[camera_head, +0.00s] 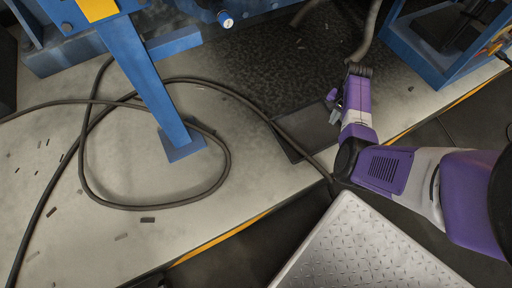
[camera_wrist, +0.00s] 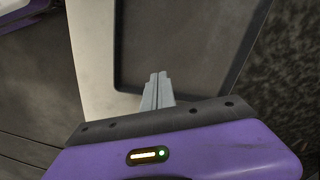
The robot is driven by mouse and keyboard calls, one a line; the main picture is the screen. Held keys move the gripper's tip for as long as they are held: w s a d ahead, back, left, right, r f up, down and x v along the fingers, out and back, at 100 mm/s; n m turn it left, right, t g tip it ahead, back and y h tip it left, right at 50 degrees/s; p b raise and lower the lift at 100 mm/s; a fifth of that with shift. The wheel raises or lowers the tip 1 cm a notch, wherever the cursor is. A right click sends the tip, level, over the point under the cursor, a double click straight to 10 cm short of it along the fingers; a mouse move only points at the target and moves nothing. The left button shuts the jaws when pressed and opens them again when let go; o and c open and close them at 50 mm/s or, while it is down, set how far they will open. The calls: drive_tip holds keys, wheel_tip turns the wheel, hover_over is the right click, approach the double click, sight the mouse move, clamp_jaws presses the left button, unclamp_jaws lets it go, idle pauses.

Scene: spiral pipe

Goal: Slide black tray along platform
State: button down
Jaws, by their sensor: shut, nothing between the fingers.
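The black tray (camera_head: 299,137) lies flat on the light grey platform (camera_head: 60,215), close to its front edge. In the wrist view the tray (camera_wrist: 185,45) shows a thin raised rim and a bare dark floor. My gripper (camera_head: 333,116) is over the right part of the tray in the head view. In the wrist view my gripper (camera_wrist: 158,78) is shut and empty, with its fingertips overlapping the tray's near rim. I cannot tell whether they touch it. My arm hides part of the tray's right side.
A dark speckled area (camera_head: 270,65) lies behind the tray. A black cable (camera_head: 225,165) loops left of the tray, around a blue post (camera_head: 150,85). A blue frame (camera_head: 440,75) stands at right. A metal tread plate (camera_head: 360,255) is in the foreground.

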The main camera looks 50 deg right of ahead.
drive_tip(key=shift+r+p, duration=1.5)
drive_tip(key=shift+r, duration=0.2)
